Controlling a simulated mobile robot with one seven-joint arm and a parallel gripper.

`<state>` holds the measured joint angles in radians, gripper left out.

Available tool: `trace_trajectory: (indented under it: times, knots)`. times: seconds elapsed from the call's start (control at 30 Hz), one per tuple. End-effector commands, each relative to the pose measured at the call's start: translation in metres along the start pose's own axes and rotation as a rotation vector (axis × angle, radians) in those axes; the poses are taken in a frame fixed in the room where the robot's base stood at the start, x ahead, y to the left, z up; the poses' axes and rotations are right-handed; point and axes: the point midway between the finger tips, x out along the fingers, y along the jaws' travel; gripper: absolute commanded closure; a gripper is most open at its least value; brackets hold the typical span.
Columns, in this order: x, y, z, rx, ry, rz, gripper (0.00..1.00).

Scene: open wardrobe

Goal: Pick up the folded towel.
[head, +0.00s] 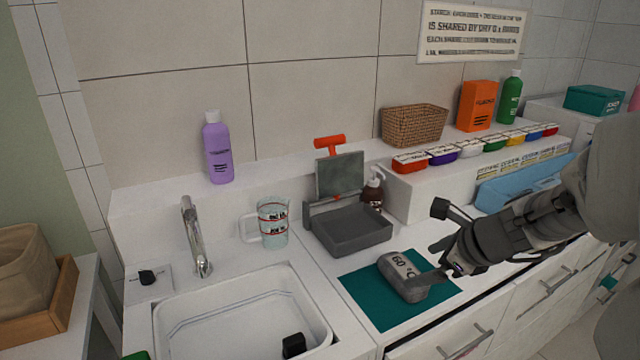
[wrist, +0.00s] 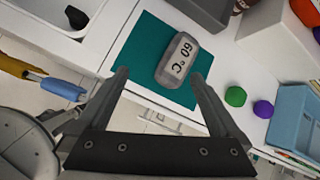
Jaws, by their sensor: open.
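I cannot make out a clearly folded towel. A flat teal cloth or mat (head: 362,302) lies on the white counter right of the sink; it also shows in the wrist view (wrist: 140,50). A grey rounded block labelled "60 °C" (head: 401,273) rests on it and shows in the wrist view (wrist: 178,58). My gripper (head: 430,248) is open above the mat's right side. In the wrist view the fingers (wrist: 158,75) are apart with nothing held between them, and the block appears beyond the gap. I cannot tell whether a finger touches it.
A sink (head: 240,318) with a tap (head: 194,235) is at left. A clear mug (head: 273,222) and a dark grey tray (head: 350,232) stand behind the mat. A raised shelf at right holds a wicker basket (head: 414,125). A blue bin (head: 520,185) and drawers (head: 465,335) are at right.

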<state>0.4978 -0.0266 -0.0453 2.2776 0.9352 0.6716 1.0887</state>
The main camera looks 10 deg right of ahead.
Motion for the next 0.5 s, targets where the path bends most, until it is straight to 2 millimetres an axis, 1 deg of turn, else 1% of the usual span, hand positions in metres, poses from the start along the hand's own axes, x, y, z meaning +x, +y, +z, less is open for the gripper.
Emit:
trace_trajectory:
  times: [0.03,0.1,0.2,0.27,0.37,0.47,0.5]
  knots:
    - [0.002,-0.003,-0.012,0.122,-0.018,-0.017,0.0]
    - [0.002,-0.008,-0.02,0.267,-0.046,-0.039,0.0]
    - [0.002,-0.013,-0.029,0.406,-0.075,-0.06,0.0]
    - [0.002,-0.015,-0.031,0.455,-0.086,-0.068,0.0]
    - [0.009,-0.017,-0.034,0.492,-0.095,-0.073,0.0]
    - [0.028,-0.018,-0.034,0.496,-0.095,-0.071,0.0]
    - [0.036,-0.018,-0.033,0.495,-0.095,-0.07,0.0]
